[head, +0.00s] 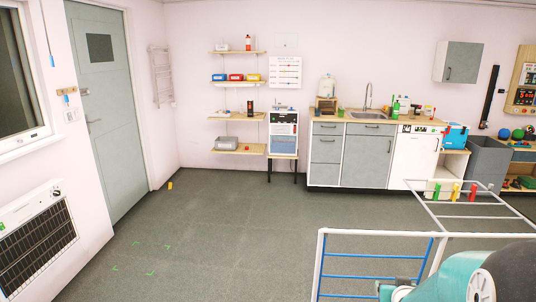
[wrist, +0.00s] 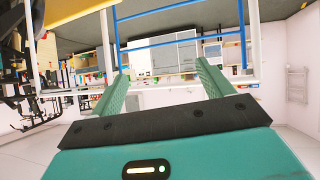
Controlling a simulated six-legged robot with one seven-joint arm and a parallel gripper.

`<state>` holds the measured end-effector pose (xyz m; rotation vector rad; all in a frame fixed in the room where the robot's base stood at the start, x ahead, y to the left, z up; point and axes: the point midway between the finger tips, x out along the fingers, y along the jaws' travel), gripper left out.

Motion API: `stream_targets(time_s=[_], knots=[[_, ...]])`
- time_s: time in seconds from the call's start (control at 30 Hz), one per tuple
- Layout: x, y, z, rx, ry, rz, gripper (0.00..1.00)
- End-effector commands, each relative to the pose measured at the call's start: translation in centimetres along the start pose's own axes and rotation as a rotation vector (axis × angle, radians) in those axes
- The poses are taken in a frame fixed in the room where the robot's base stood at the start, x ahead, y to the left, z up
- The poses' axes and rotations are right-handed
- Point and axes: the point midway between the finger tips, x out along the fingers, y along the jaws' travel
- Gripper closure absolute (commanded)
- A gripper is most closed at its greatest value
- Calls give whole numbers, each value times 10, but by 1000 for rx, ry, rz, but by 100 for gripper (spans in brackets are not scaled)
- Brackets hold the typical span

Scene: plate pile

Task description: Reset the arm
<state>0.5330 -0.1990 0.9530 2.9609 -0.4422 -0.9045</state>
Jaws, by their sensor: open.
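My gripper (wrist: 162,70) shows in the wrist view with its two green fingers spread apart, open, with nothing held between them. The wrist picture is upside down. Beyond the fingers are the blue bars and white posts of a rack (wrist: 160,40). I cannot tell how far the fingers are from it. In the head view my teal and black arm fills the bottom right corner, beside and partly in front of the same kind of white rack with blue bars (head: 366,277). The fingertips cannot be made out there.
A white drying frame (head: 470,216) with coloured pegs reaches back at the right. A kitchen counter (head: 375,120) with sink and wall shelves (head: 238,117) stand at the back. A grey door (head: 104,110) and a heater (head: 38,240) line the left. The floor (head: 215,240) in the middle is clear.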

Motion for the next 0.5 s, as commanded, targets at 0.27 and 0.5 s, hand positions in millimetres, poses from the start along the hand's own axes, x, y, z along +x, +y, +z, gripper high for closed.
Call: stream_targets(time_s=[0.27,0.5], knots=[[-74,-42,-29,-25,-110,-55,21],[-145,-72,-34,-47,-212,-107,21]])
